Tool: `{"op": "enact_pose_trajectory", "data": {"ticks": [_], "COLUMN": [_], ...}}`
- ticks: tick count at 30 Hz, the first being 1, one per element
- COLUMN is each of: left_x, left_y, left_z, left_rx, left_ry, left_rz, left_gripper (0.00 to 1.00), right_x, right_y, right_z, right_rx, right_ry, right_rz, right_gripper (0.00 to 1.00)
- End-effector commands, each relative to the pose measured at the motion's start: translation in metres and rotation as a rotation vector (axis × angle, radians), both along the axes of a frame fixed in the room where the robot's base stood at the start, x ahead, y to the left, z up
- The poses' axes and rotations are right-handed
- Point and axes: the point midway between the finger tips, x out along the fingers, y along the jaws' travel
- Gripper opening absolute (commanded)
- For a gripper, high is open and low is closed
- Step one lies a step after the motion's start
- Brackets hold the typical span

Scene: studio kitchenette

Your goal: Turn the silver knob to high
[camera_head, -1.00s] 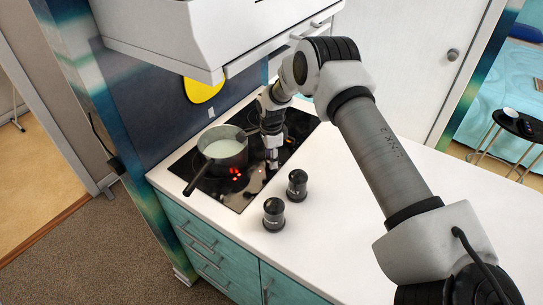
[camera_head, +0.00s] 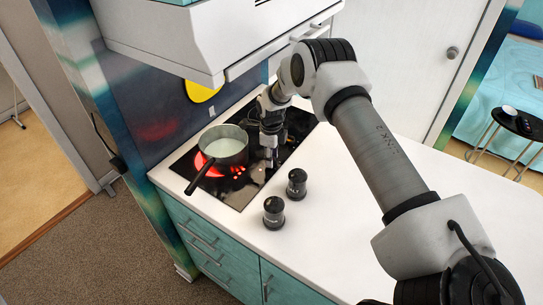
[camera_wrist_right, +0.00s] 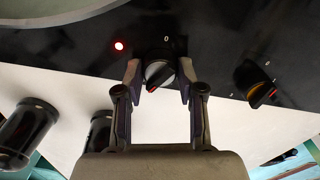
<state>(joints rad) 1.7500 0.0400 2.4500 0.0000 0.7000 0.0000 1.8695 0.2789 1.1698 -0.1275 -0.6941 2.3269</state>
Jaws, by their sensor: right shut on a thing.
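The silver knob (camera_wrist_right: 157,76) sits on the black hob front in the right wrist view, with a dark grip bar and a red pointer mark tilted down to the left, away from the "0" above it. My right gripper (camera_wrist_right: 160,84) has a finger on each side of the knob and is shut on it. In the head view my right gripper (camera_head: 270,158) reaches down to the hob's right front, where it hides the knob. The hob (camera_head: 233,194) glows bright red under the pot (camera_head: 228,155). My left gripper is not in view.
The pot holds pale liquid, its handle (camera_head: 200,178) pointing towards the front left. A second, brass-toned knob (camera_wrist_right: 262,93) is to the right in the wrist view. Two dark shakers (camera_head: 297,184) (camera_head: 273,213) stand close by on the white counter (camera_head: 350,215). A cabinet (camera_head: 160,40) overhangs the hob.

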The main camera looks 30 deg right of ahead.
Motion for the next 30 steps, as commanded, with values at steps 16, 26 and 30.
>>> {"op": "enact_pose_trajectory", "data": {"ticks": [16, 26, 30], "left_x": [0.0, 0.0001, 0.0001], "left_y": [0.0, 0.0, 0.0], "left_z": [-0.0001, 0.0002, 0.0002], "left_rx": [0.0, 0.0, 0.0], "left_ry": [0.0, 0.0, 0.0], "left_rz": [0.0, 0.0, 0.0], "left_gripper": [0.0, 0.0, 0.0], "right_x": [-0.001, 0.0, 0.0002], "right_y": [0.0007, 0.0001, 0.0], "right_z": [-0.0013, -0.0001, 0.0001], "right_rx": [0.001, 0.0, 0.001], "right_ry": [0.003, 0.0, -0.001], "right_rz": [-0.007, -0.007, -0.006], "right_gripper": [0.64, 0.64, 0.64]}}
